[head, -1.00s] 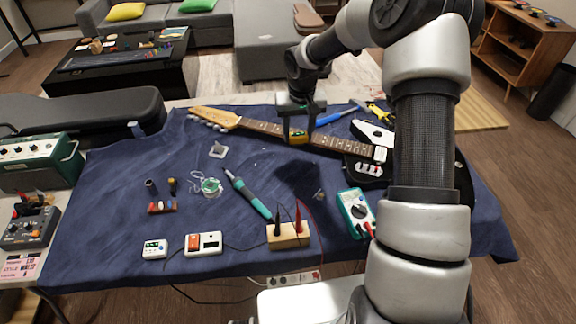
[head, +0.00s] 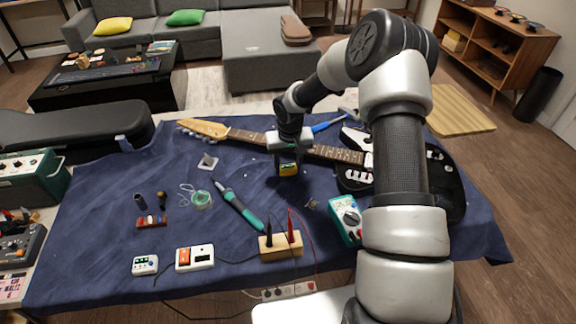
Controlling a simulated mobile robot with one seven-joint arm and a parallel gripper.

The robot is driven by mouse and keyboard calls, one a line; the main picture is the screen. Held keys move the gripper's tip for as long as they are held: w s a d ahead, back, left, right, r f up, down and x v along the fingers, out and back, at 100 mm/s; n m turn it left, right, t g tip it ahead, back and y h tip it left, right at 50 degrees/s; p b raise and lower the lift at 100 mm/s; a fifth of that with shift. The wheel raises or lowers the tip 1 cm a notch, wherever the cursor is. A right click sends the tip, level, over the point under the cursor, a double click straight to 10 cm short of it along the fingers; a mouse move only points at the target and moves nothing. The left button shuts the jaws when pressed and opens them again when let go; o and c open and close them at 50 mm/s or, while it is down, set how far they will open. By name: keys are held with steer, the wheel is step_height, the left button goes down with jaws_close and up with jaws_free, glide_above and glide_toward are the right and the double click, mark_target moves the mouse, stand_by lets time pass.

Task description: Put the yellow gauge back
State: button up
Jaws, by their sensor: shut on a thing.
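I cannot tell how high the gauge is above the cloth. A small rack (head: 152,221) with red, white and other coloured pieces lies at the left of the cloth.
The electric guitar's neck (head: 250,136) runs behind the gripper. A soldering iron (head: 239,207), a wooden block with probes (head: 281,245), a teal multimeter (head: 346,218) and a solder spool (head: 202,200) lie nearer. Bare blue cloth (head: 110,215) shows at left.

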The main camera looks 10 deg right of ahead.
steer(key=shift+f, duration=0.2)
steer(key=o, duration=1.1)
steer(key=shift+r, duration=0.15)
